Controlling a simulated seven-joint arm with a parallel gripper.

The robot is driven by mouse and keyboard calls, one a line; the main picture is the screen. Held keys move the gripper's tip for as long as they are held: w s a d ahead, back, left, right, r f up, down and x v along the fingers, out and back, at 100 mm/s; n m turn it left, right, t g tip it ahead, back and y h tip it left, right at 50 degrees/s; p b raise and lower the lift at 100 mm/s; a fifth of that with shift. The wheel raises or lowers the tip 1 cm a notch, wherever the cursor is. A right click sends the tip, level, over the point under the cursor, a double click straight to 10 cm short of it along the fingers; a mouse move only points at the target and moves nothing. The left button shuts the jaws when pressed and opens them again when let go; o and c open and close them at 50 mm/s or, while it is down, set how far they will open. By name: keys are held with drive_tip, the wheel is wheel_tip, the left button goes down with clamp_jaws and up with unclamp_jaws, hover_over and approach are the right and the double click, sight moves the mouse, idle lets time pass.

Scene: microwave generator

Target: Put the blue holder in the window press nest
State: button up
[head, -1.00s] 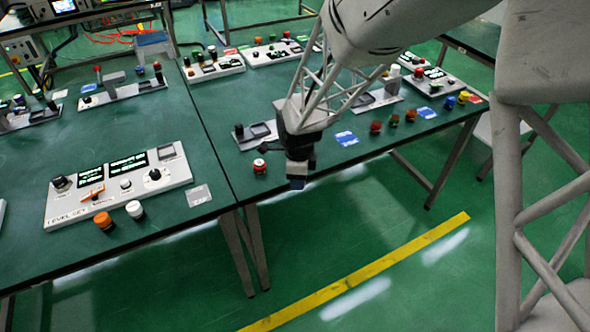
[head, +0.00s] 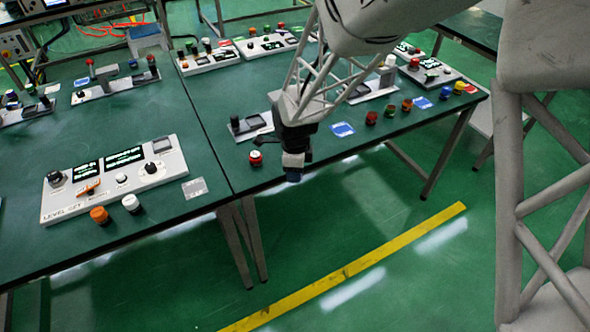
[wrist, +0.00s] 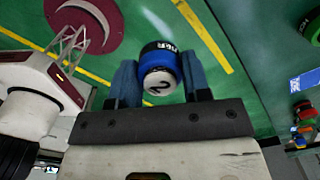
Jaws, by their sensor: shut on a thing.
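My gripper (head: 293,175) hangs past the front edge of the bench in the head view, over the floor. In the wrist view its two blue fingers (wrist: 160,82) are shut on the blue holder (wrist: 158,66), a short cylinder with a blue band, a black lettered band and a white end marked 2. The holder is apart from the bench. I cannot tell for certain which fixture is the window press nest; a small grey fixture with a black post and a square dark window (head: 250,125) stands behind my gripper.
A red-topped holder (head: 256,158) stands near the bench edge, left of my gripper. A LEVEL SET panel (head: 115,178) with orange (head: 99,215) and white (head: 131,203) holders is at left. Several coloured holders and a blue card (head: 342,129) lie to the right.

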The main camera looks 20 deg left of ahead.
wheel_tip(320, 180, up, 4)
hover_over(255, 121)
drive_tip(key=shift+f, duration=0.15)
drive_tip(key=shift+f, duration=0.15)
idle(0.4)
drive_tip(key=shift+s+f, duration=0.1)
drive_tip(key=shift+f, duration=2.65)
drive_tip(key=shift+f, duration=0.6)
drive_tip(key=o, duration=1.1)
drive_tip(key=shift+r, duration=3.9)
